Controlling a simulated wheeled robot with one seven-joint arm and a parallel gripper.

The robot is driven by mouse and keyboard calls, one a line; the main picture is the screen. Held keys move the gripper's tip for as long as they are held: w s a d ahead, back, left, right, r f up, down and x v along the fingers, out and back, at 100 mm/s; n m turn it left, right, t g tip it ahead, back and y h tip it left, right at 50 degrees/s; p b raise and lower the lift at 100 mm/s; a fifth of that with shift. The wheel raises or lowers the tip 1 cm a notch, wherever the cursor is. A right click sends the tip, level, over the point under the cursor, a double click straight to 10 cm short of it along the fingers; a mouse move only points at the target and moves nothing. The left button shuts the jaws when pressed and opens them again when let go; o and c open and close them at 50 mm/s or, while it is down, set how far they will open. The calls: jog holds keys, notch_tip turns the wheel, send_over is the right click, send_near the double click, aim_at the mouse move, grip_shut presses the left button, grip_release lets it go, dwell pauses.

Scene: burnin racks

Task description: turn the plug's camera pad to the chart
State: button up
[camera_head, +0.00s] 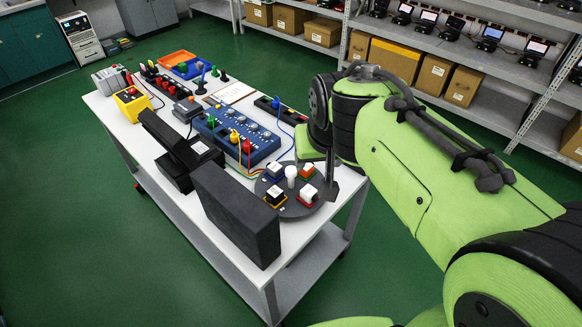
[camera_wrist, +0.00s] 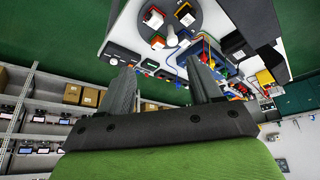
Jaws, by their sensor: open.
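A round dark grey disc (camera_head: 291,211) lies at the near right end of the white table. A white upright knob (camera_head: 291,174) stands at its middle. Around the knob sit several small pads: a blue one (camera_head: 275,170), an orange-green one (camera_head: 307,171), a yellow-black one (camera_head: 274,196) and a red-white one (camera_head: 307,194). I cannot tell which is the camera pad, nor pick out the chart. My gripper (camera_wrist: 160,66) is open and empty. In the wrist view the knob (camera_wrist: 171,36) is beyond the fingertips, apart from them. In the head view my gripper is right of the disc.
A tall black slab (camera_head: 236,214) stands left of the disc, with a black rail device (camera_head: 175,150) behind it. A blue panel with knobs and cables (camera_head: 238,134) lies farther back. Shelves with boxes (camera_head: 398,60) line the back. Green floor (camera_head: 80,230) is clear at left.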

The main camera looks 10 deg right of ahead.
jog(key=m+b, duration=0.1)
jog(key=b, duration=0.1)
send_near(291, 170)
jog(key=w+v, duration=0.1)
jog(key=v, duration=0.5)
jog(key=x, duration=0.4)
jog(key=b+x, duration=0.1)
jog(key=x, duration=0.9)
jog(key=shift+s+f+b, duration=0.3)
jog(key=shift+c, duration=0.4)
grip_shut()
